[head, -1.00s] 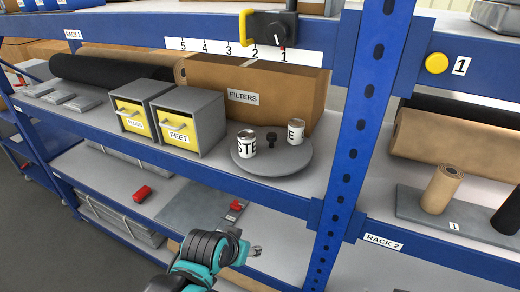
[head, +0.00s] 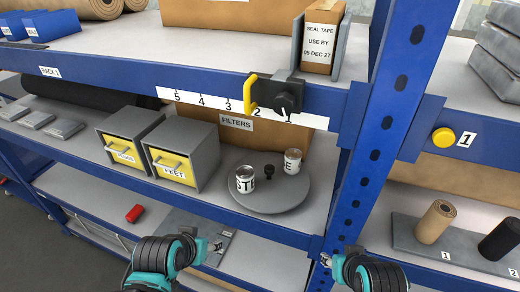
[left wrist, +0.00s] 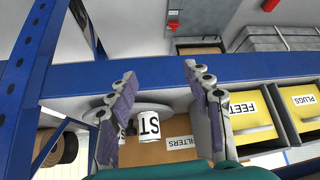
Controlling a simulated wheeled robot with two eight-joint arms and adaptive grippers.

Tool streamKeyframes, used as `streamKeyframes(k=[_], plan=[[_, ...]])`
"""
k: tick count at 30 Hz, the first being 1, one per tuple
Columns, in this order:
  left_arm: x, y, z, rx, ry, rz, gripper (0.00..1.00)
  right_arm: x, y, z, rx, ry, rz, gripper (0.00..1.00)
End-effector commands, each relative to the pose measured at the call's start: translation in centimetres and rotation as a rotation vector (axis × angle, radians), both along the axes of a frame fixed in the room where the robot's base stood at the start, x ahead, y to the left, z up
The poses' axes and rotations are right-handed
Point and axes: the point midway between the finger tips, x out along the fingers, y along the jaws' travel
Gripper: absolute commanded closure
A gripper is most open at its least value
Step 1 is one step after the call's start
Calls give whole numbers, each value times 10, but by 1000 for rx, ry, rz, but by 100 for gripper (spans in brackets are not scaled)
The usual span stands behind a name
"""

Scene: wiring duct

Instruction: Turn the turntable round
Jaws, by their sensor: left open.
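The turntable (head: 268,203) is a round grey disc on the middle shelf of the rack. It carries a white can lettered "ST" (head: 245,180) at its front left, a second white can (head: 292,161) at its back right and a black knob (head: 269,172) between them. In the left wrist view, the "ST" can (left wrist: 149,126) shows between my open fingers, with part of the disc (left wrist: 148,108) behind them. My left gripper (head: 217,246) is empty, in front of and below the turntable's shelf. My right gripper (head: 325,260) is near the blue post; its finger gap is unclear.
Grey boxes with yellow fronts, PLUGS (head: 124,149) and FEET (head: 172,166), stand left of the turntable. A FILTERS carton (head: 237,139) is behind it. The blue shelf edge (head: 220,209) runs in front, and a blue post (head: 365,160) stands at right.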

Motion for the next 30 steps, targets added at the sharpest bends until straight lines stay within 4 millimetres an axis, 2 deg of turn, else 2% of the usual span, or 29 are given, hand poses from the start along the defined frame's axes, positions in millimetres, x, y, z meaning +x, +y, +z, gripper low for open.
streamKeyframes(k=[1,3,9,15,18,25,30], plan=[[11,-5,35,-4,-1,-30,49,0,0,29,0,0,0,60],[33,-18,62,-10,-5,-97,49,0,0,46,0,0,0,60],[102,-56,85,-30,-37,-304,49,0,0,48,0,0,0,60],[174,-96,89,-50,-102,-509,49,0,0,46,0,0,0,60],[197,-109,89,-55,-130,-576,49,0,0,47,0,0,0,60],[219,-122,84,-60,-159,-636,49,0,0,46,0,0,0,60],[231,-134,68,-57,-160,-639,49,0,0,45,0,0,0,60]])
